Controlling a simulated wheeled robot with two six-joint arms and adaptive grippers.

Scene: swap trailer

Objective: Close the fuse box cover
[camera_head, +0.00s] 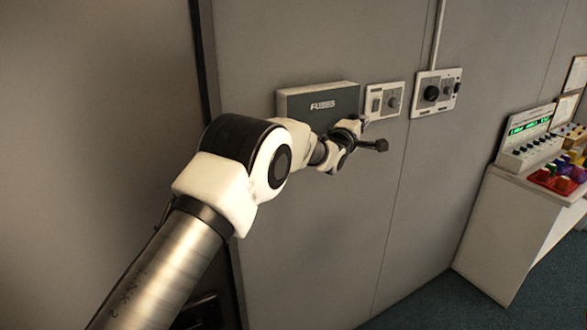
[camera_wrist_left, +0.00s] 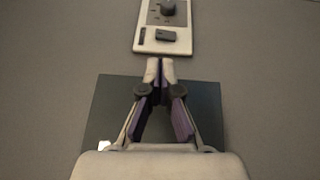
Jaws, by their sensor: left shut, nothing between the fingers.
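The fuse box (camera_head: 300,102) is a grey box on the wall with a dark cover marked "FUSES". The cover lies flat over its front and looks shut. My left arm reaches in from the left, and my left gripper (camera_head: 381,146) is shut and empty, just below and right of the box in the head view. The arm hides the lower part of the box. In the left wrist view the dark cover (camera_wrist_left: 210,115) lies behind the shut fingers (camera_wrist_left: 160,72). I cannot tell whether the fingers touch it. My right gripper is not in view.
A switch panel (camera_head: 376,88) is on the wall right of the fuse box, and a second panel with a black knob (camera_head: 422,105) is beyond it. A console desk (camera_head: 510,215) with coloured buttons stands at the right. The wall below the box is bare.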

